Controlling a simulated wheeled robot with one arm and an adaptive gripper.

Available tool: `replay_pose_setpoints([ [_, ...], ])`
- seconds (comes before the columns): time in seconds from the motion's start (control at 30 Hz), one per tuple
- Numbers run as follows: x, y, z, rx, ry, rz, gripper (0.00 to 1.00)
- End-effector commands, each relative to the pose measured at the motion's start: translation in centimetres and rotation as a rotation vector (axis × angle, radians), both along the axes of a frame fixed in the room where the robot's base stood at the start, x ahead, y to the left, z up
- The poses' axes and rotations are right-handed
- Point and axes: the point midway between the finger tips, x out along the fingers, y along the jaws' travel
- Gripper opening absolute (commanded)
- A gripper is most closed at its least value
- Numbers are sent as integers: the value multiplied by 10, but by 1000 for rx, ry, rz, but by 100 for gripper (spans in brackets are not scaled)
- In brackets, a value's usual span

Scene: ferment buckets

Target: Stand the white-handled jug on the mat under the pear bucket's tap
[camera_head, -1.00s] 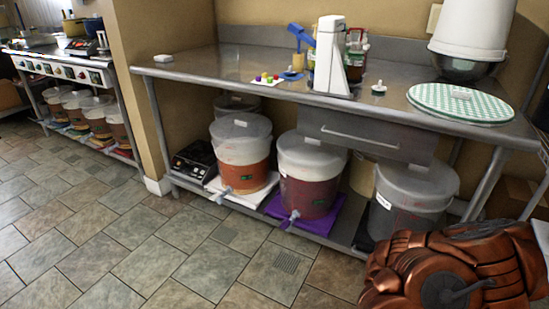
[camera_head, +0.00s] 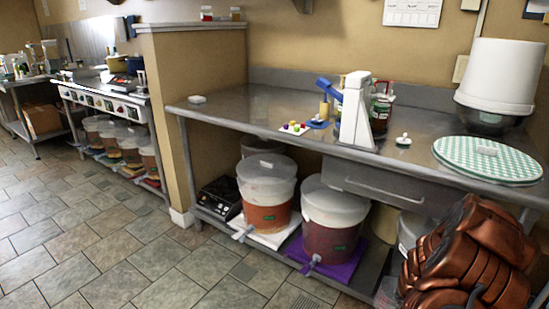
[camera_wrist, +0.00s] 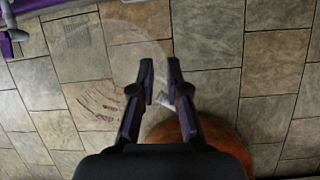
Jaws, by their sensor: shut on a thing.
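My gripper (camera_wrist: 160,88) is shut on the white handle (camera_wrist: 166,101) of a clear jug. The see-through jug body, with red marks (camera_wrist: 98,105), shows faintly over the floor tiles in the wrist view. A pale piece with reddish marks, likely the jug (camera_head: 387,291), shows beside my copper arm in the head view. Under the counter stand an orange-filled bucket (camera_head: 266,190) on a white mat (camera_head: 277,238) and a red-filled bucket (camera_head: 330,222) on a purple mat (camera_head: 346,266). Both have front taps. I cannot read which label says pear.
A third bucket (camera_head: 411,230) is mostly hidden behind my arm. A black scale (camera_head: 219,198) sits left of the orange-filled bucket. More buckets stand under the far-left counter. The tiled floor (camera_head: 140,250) in front is clear.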

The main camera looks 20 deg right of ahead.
Motion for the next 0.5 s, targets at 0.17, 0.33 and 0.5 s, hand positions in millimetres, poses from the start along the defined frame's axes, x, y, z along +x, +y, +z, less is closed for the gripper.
replay_pose_setpoints([
  [0.17, 19, -2, 18, -4, 4, 136, 0],
  [0.33, 42, 0, 37, -5, 2, 290, 0],
  [0.5, 74, 8, 65, -4, 3, 514, 0],
])
